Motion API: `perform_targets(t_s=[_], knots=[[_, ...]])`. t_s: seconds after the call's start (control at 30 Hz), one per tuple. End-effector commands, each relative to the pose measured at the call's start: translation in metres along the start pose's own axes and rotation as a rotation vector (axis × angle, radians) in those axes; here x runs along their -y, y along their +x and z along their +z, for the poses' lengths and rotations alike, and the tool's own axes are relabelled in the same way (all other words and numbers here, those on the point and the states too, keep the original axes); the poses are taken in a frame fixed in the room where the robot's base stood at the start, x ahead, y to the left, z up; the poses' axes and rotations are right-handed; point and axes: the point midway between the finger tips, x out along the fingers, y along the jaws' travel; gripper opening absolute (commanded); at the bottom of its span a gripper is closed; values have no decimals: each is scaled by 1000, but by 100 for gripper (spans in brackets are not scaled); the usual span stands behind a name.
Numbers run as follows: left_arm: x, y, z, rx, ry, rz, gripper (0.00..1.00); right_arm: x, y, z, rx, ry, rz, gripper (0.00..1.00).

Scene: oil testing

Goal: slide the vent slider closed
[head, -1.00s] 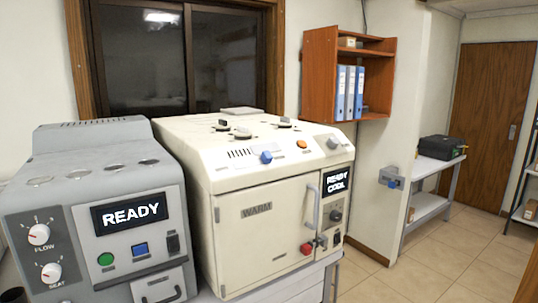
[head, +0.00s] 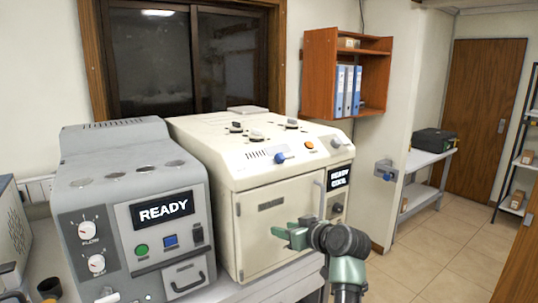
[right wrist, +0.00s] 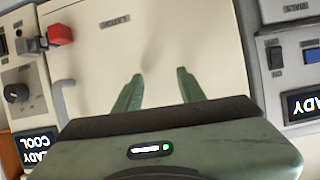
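The cream oven-like machine (head: 225,150) has a row of dark vent slots (head: 257,154) on its sloping upper front. A blue knob (head: 280,158), which looks like the vent slider's, sits just right of the slots. My right gripper (head: 284,236) is in front of the machine's door, below and apart from the blue knob. In the right wrist view its two green fingers (right wrist: 160,80) are spread with nothing between them, facing the cream door (right wrist: 165,45). The blue knob is not in the wrist view. My left gripper is not in view.
A grey machine (head: 130,200) with a READY screen stands close on the left. The door handle (head: 319,199) of the cream machine sticks out near my right gripper; a red knob (right wrist: 60,35) shows in the wrist view. Open floor lies to the right.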

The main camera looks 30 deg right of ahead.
Motion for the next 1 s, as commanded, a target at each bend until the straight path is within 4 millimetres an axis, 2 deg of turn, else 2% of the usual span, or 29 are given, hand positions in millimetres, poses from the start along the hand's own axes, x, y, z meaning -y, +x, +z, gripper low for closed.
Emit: perform_targets(t_s=[0.03,0.1,0.2,0.27,0.33,0.43,0.8,1.0], knots=[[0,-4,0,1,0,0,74,-7,-22,-46,-83,-4,-2,40],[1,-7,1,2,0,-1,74,-16,-52,-93,-183,-18,-8,40],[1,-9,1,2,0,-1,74,-24,-89,-139,-293,-39,-14,40],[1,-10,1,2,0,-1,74,-26,-105,-155,-335,-49,-16,40],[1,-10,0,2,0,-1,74,-28,-115,-165,-365,-57,-17,40],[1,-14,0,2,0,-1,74,-27,-116,-172,-378,-60,-20,40],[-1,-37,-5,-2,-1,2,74,-25,-63,-193,-375,-57,-21,40],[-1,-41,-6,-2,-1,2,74,-26,-48,-197,-375,-59,-17,40]])
